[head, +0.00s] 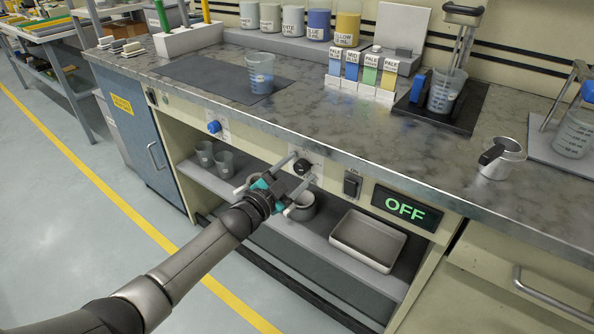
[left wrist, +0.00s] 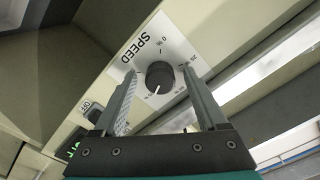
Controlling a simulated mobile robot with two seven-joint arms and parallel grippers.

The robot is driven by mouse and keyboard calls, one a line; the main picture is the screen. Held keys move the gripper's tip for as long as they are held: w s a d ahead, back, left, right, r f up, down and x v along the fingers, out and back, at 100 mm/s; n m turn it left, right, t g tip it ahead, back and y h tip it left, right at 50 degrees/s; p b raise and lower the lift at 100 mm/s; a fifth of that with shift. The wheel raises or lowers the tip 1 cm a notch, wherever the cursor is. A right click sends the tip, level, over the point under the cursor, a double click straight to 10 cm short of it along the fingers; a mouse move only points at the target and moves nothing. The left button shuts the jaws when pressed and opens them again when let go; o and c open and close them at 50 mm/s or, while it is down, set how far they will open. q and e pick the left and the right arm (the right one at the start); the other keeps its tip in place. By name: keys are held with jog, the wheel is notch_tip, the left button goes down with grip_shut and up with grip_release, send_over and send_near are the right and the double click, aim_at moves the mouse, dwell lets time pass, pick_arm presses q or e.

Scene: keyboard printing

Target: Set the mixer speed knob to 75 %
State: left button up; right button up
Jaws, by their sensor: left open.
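The black speed knob (head: 302,167) is on the cream front panel of the bench. In the left wrist view the knob (left wrist: 159,77) sits on a white dial plate (left wrist: 178,48) marked SPEED, with 0 % and 25 legible. A white mark shows on the knob's lower edge in that view; the other scale numbers are covered or too small to read. My left gripper (head: 298,171) is open in front of the panel, its fingers (left wrist: 160,84) on either side of the knob with gaps visible. My right gripper is not in view.
Right of the knob are a black switch (head: 352,185) and a display (head: 406,208) reading OFF. A blue knob (head: 214,127) is to the left. The countertop edge overhangs the panel. Below, a shelf holds cups and a metal tray (head: 367,241).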

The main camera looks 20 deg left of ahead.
pick_arm(q)
jog(key=shift+s, duration=0.15)
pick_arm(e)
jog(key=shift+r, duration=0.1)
pick_arm(q)
jog(key=shift+s+a, duration=0.15)
jog(key=shift+s, duration=0.1)
jog(key=p+v, duration=0.5)
jog(key=v, duration=0.9)
jog(key=shift+s, duration=0.2)
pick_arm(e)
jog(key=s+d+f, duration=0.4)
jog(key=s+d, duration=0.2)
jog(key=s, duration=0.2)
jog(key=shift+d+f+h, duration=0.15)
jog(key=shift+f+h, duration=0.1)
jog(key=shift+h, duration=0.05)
pick_arm(q)
jog(key=shift+c, duration=0.3)
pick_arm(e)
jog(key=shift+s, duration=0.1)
